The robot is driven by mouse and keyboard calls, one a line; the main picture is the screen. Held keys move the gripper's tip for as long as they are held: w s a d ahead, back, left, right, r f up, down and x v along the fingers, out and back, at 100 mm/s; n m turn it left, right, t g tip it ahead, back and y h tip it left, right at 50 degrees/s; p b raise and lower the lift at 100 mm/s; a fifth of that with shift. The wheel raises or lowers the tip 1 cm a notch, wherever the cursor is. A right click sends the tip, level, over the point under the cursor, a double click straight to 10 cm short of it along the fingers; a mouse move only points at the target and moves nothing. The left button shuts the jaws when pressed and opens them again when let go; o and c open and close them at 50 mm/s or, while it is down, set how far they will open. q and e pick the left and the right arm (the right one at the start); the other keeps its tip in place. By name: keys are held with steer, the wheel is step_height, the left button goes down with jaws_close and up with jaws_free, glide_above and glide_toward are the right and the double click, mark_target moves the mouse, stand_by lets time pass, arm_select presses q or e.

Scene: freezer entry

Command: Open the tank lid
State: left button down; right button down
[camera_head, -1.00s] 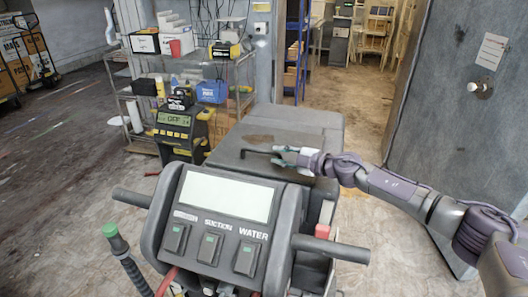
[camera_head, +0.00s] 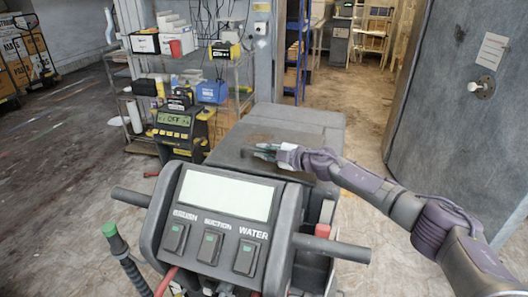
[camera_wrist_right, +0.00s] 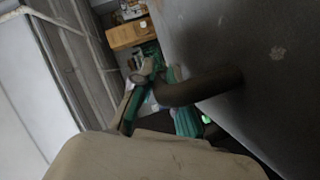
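The machine's grey tank lid (camera_head: 226,155) lies flat behind the control panel in the head view and looks closed. Its dark bent handle (camera_wrist_right: 205,86) shows in the right wrist view, rising from the dark lid surface; in the head view my gripper largely hides it. My right gripper (camera_head: 262,151) is at the handle, just above the lid. In the right wrist view its green fingers (camera_wrist_right: 160,95) stand apart, with the handle's end between or just in front of them. I cannot tell whether they touch it. My left gripper is not in view.
The control panel (camera_head: 215,225) with its screen and switches stands in front of the lid, with push bars at both sides. A shelf rack (camera_head: 245,100) with boxes stands behind left. A grey door (camera_head: 450,115) is at the right. Floor is free beyond.

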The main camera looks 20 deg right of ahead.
steer(key=shift+w+d+r+p, duration=0.1)
steer(key=shift+w+r+p, duration=0.05)
steer(key=shift+r+p, duration=0.8)
steer(key=w+d+r+m+g+p, duration=0.1)
steer(key=w+d+r+p, duration=0.1)
steer(key=r, duration=0.3)
steer(key=w+d+r+m+g+p, duration=0.1)
steer(key=w+r+m+p, duration=0.1)
steer(key=r, duration=0.4)
steer(key=shift+w+d+p, duration=0.4)
steer(key=shift+w+p, duration=0.25)
steer(key=shift+w, duration=0.05)
steer(key=c, duration=1.4)
jaws_free()
steer(key=shift+c, duration=0.2)
